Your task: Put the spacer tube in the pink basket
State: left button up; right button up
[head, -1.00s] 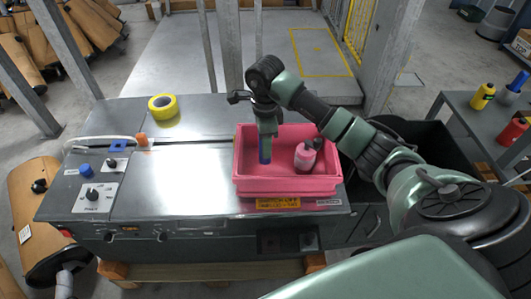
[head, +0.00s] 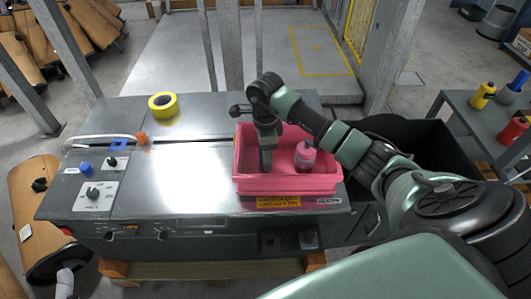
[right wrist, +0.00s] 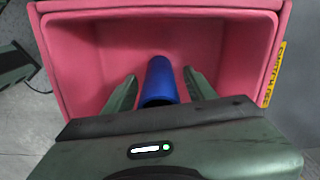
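The spacer tube is a blue cylinder (right wrist: 161,78), mostly hidden behind my right gripper in the head view. In the right wrist view it lies between the two fingers, with a dark round opening at its near end. A gap shows on each side of it, so my right gripper (right wrist: 160,76) looks open around the tube. In the head view my right gripper (head: 266,160) is down inside the pink basket (head: 290,185), in its left part. Whether the tube touches the basket floor is hidden. My left gripper is not in view.
The basket is on a grey metal bench with a yellow tape roll (head: 163,105) and control knobs (head: 93,192) to the left. A black bin (head: 425,140) stands right of the bench.

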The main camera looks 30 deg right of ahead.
jog(key=shift+r, duration=0.1)
jog(key=shift+r, duration=0.3)
notch_tip(320, 180, up, 12)
jog(key=shift+f+b, duration=0.2)
jog(key=shift+b, duration=0.25)
